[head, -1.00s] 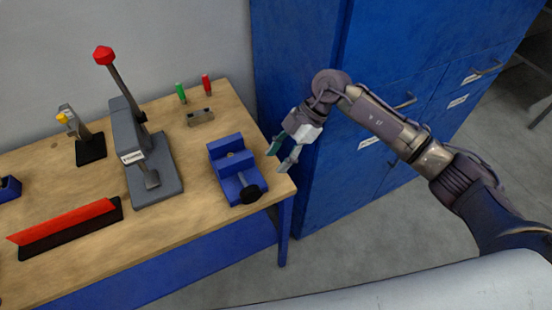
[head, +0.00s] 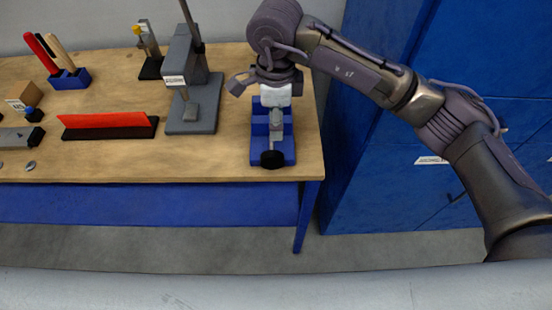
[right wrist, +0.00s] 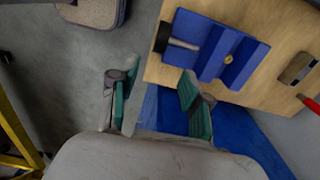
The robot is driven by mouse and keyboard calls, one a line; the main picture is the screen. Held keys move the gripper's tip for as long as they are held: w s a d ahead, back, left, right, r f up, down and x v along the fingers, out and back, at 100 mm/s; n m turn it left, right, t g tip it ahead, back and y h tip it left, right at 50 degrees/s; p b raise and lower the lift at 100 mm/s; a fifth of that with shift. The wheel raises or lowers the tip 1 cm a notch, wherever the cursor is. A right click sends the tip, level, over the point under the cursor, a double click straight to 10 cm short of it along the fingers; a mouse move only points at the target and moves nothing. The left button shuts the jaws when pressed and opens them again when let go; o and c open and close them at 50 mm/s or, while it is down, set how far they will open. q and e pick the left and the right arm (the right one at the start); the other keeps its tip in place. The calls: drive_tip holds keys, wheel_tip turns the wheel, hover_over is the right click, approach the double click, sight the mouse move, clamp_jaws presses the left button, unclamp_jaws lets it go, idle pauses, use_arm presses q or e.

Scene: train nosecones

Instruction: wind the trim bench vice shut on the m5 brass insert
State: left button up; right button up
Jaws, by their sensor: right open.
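The blue trim bench vice (head: 288,152) stands at the right end of the wooden bench, its black screw knob (head: 272,159) facing the front edge. In the right wrist view the vice (right wrist: 208,62) shows its grey screw and knob (right wrist: 162,37). The small brass insert (right wrist: 228,59) sits in the gap between the jaws; in the head view my gripper hides it. My right gripper (head: 276,119) is above the vice, pointing down. In the wrist view its green-padded fingers (right wrist: 157,100) are spread and empty, apart from the knob. My left gripper is out of view.
A grey press (head: 190,95) stands left of the vice. A red bar on a black base (head: 108,126) lies farther left, near several tools in a blue holder (head: 70,78). A blue cabinet (head: 430,110) is right of the bench.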

sight(275, 154)
wheel_tip(275, 154, down, 13)
drive_tip(key=p, duration=0.4)
drive_tip(key=shift+a+r, duration=0.1)
drive_tip(key=shift+r, duration=0.1)
drive_tip(key=shift+f, duration=0.55)
clamp_jaws()
